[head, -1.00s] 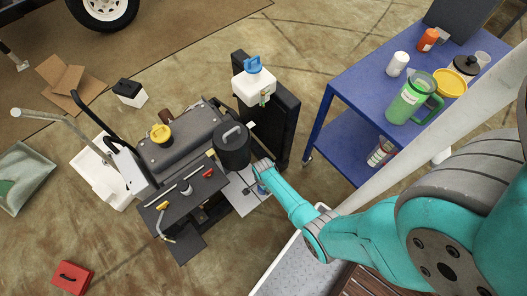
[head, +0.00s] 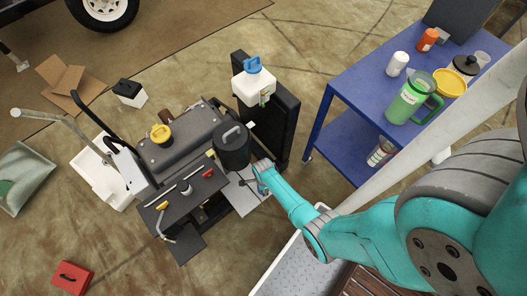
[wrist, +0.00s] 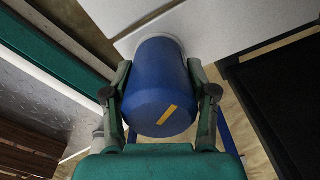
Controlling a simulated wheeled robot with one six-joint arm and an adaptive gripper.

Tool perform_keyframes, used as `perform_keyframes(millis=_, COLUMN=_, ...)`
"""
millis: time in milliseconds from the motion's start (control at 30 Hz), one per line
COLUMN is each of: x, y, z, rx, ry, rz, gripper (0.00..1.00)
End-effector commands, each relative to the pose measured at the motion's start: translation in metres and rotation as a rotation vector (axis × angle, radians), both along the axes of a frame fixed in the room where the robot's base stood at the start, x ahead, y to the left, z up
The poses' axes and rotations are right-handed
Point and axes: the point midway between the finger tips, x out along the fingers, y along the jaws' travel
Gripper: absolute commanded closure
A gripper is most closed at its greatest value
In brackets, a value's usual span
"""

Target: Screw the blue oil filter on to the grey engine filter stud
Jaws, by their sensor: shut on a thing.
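The blue oil filter (wrist: 158,90), a cylinder with a yellow stripe on its near end, fills the middle of the wrist view. My gripper (wrist: 160,76) is shut on it, one finger on each side. The filter's far end, with a pale rim, is close to a light panel (wrist: 215,28); I cannot tell whether they touch. In the head view my gripper (head: 262,177) is at the right side of the engine unit (head: 182,138), and the filter is mostly hidden. The grey filter stud is hidden in both views.
A dark cylinder with a handle (head: 232,146) stands just left of my gripper. A black upright block with a white tank (head: 254,88) is behind. A blue cart (head: 350,92) with bottles and a green jug (head: 408,101) stands to the right. Open floor lies between.

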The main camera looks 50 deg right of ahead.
Motion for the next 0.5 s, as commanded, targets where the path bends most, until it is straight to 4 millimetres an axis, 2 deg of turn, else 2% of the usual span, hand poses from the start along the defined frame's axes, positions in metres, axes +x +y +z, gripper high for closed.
perform_keyframes(millis=400, x=-0.0028, y=0.0010, z=-0.0032, rx=0.000, ry=0.001, rz=-0.396, gripper=0.91)
perform_keyframes(millis=433, x=-0.0028, y=0.0009, z=-0.0032, rx=0.000, ry=0.001, rz=-0.398, gripper=0.38)
perform_keyframes(millis=500, x=-0.0027, y=0.0010, z=-0.0030, rx=0.000, ry=0.001, rz=-0.395, gripper=0.20)
